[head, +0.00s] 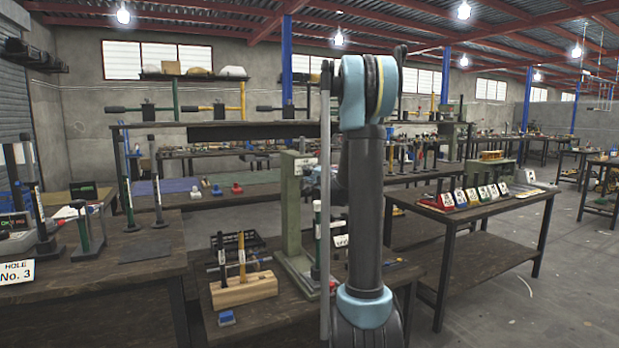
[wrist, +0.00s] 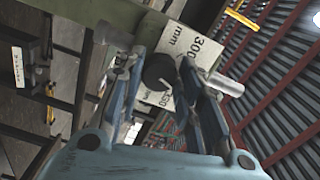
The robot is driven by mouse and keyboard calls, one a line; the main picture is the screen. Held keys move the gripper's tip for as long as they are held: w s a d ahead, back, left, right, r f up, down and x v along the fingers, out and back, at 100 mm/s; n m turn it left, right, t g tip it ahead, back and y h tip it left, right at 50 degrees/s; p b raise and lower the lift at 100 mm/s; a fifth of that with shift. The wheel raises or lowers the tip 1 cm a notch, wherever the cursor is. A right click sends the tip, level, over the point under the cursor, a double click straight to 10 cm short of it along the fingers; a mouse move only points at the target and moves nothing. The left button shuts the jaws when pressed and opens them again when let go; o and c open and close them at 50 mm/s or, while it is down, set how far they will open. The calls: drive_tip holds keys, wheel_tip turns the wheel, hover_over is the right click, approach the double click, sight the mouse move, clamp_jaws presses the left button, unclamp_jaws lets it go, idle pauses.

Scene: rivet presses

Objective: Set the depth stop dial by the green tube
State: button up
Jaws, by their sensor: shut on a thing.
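A pale green press (head: 292,222) stands on the near wooden table, partly hidden by my arm. A dark green upright tube (head: 318,226) with a white top stands by its base, partly covered. In the wrist view a round black dial knob (wrist: 157,73) sits in front of a white plate (wrist: 192,48) marked 300 mm. My gripper (wrist: 159,76) has its two fingers on either side of this knob and is shut on it. The knob's pointer and most of the scale are hidden.
A wooden block (head: 245,291) with upright tools and a small blue object (head: 226,318) lie on the near table. A left table (head: 120,275) holds upright tubes and a Hole No. 3 sign (head: 17,271). A right table (head: 480,222) holds coloured labelled holders.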

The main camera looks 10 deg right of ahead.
drive_tip(key=m, duration=0.4)
drive_tip(key=shift+d+m, duration=0.1)
drive_tip(key=shift+m, duration=0.2)
drive_tip(key=shift+s+m, duration=0.1)
drive_tip(key=shift+m, duration=1.8)
drive_tip(key=o, duration=1.1)
drive_tip(key=shift+c, duration=0.2)
drive_tip(key=v, duration=1.1)
drive_tip(key=shift+s, duration=0.3)
